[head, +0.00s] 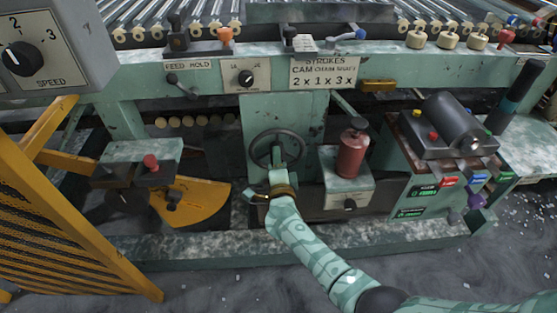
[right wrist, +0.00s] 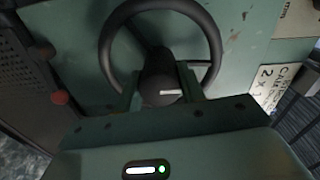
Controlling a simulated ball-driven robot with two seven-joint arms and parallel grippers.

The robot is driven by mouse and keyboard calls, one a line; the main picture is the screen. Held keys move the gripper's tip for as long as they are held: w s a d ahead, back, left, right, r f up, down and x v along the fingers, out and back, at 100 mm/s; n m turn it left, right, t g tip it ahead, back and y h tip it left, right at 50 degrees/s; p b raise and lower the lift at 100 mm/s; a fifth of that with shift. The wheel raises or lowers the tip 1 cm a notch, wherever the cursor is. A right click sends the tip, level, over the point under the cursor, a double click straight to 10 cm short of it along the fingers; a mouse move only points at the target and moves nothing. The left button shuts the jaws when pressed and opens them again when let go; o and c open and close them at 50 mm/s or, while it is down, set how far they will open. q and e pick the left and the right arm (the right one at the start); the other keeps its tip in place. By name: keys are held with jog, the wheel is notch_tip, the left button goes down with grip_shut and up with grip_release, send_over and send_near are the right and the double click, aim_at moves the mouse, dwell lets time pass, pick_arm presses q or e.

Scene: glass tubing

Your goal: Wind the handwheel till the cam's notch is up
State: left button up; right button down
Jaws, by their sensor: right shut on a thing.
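The dark handwheel (head: 254,150) is on the green machine front, in the middle of the head view. In the right wrist view its round rim (right wrist: 216,45) and hub (right wrist: 160,78) show close up, with a short pale mark on the hub. My right gripper (head: 279,153) is at the wheel's centre, its two fingers (right wrist: 160,88) on either side of the hub and shut on it. The lower part of the wheel is hidden behind the gripper. I cannot make out the cam's notch in either view. My left gripper is not in view.
A red bottle-like can (head: 352,153) stands on a block right of the wheel. A yellow curved plate (head: 205,195) is to the left, with a yellow slatted guard (head: 50,230) nearer. A placard (head: 323,73) reads "STROKES" and "CAM". Glass tubes lie along the top.

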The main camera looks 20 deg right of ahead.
jog(key=shift+f, duration=0.15)
dwell(0.3)
jog(key=c, duration=0.9)
grip_release()
jog(key=shift+o, duration=0.2)
jog(key=shift+s+a, duration=0.1)
jog(key=shift+s, duration=0.1)
pick_arm(q)
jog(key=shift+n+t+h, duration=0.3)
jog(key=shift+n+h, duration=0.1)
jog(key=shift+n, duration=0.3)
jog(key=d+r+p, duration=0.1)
jog(key=p, duration=0.1)
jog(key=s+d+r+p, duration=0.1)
jog(key=p, duration=0.1)
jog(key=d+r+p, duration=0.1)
jog(key=p, duration=0.1)
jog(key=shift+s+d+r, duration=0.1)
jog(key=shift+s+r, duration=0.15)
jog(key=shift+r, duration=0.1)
pick_arm(e)
jog(key=v, duration=1.6)
